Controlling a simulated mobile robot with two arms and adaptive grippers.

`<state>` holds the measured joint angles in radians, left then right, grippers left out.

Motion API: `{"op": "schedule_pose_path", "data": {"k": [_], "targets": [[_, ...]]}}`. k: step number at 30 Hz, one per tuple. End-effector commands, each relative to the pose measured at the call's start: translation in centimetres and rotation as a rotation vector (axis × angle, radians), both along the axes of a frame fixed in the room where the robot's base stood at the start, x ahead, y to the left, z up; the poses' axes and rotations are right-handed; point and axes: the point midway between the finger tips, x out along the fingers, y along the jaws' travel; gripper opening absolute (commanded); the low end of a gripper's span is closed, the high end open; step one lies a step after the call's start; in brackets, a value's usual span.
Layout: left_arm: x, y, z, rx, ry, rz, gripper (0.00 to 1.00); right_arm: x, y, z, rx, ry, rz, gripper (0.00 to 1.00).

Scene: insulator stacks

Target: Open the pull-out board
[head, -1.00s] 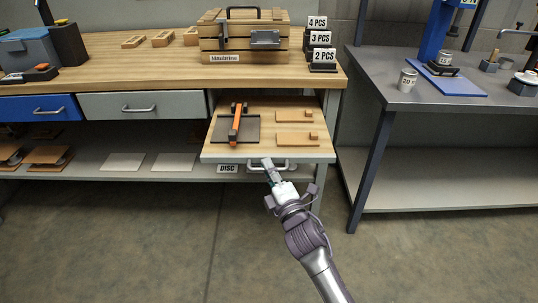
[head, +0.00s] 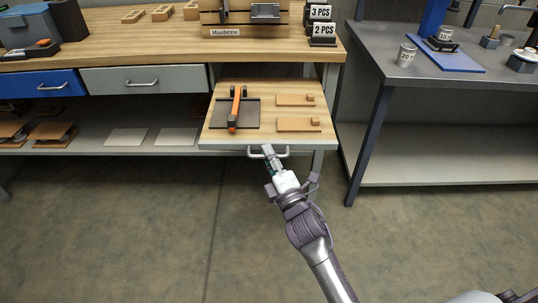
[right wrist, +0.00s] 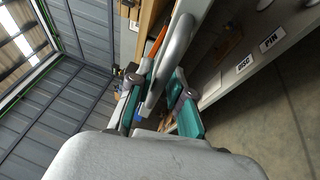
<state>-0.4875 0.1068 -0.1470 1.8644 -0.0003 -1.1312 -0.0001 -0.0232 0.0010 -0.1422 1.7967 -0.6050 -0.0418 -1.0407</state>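The pull-out board (head: 265,115) is a wooden slab with a pale front edge, sticking out from under the workbench top toward me. A grey metal bar handle (head: 283,154) is fixed to its front edge. The exact finger contact is partly hidden. My left gripper is not in view.
The board carries an orange-handled tool on a dark plate (head: 250,115) and two small wooden pieces (head: 297,124). A blue drawer (head: 40,84) and a grey drawer (head: 145,80) are at left. A grey table (head: 420,85) stands at right. The floor in front is clear.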

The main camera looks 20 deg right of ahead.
Motion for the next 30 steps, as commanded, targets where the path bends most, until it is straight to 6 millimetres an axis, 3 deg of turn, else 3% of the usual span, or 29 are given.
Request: {"op": "schedule_pose_path", "data": {"k": [2, 14, 30], "targets": [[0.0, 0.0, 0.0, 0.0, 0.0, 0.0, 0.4, 0.0, 0.0, 0.0, 0.0, 0.0, 0.0, 0.37], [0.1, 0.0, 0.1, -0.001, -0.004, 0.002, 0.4, -0.7, -0.1, -0.2, 0.001, 0.001, 0.0, 0.37], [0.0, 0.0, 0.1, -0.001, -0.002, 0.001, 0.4, -10.5, -1.2, -1.9, 0.001, 0.003, -0.001, 0.37]]}}
